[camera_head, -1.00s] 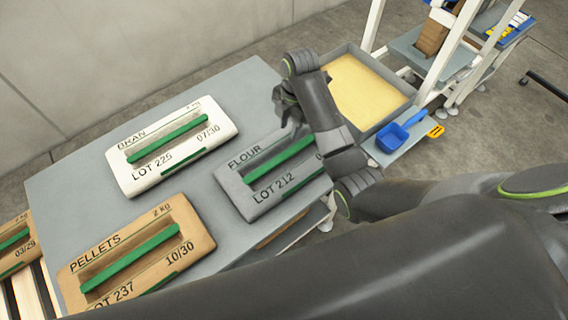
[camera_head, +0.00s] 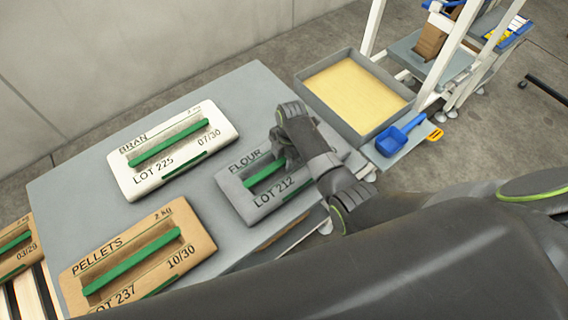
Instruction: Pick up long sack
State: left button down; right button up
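Three sacks with green handles lie flat on a grey table (camera_head: 75,185). The white BRAN sack (camera_head: 150,183) is at the back left, the brown PELLETS sack (camera_head: 190,215) is at the front left, and the grey FLOUR sack (camera_head: 236,203) is on the right. None is labelled as long. My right gripper (camera_head: 277,163) is at the right part of the FLOUR sack's handle, pointing down. The arm covers that sack's right end. Its fingers are small and dark, so I cannot tell whether they touch the handle or how wide they stand. My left gripper is not in view.
Another brown sack (camera_head: 14,246) lies on slats at the left edge. Behind the table's right side stand a grey bin (camera_head: 313,100) of yellow material, a blue scoop (camera_head: 398,136) and a white-framed rack (camera_head: 446,62). My dark arm hides the bottom right.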

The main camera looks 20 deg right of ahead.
jog(key=shift+f, duration=0.4)
grip_shut()
dwell(1.1)
jog(key=shift+w+r, duration=0.2)
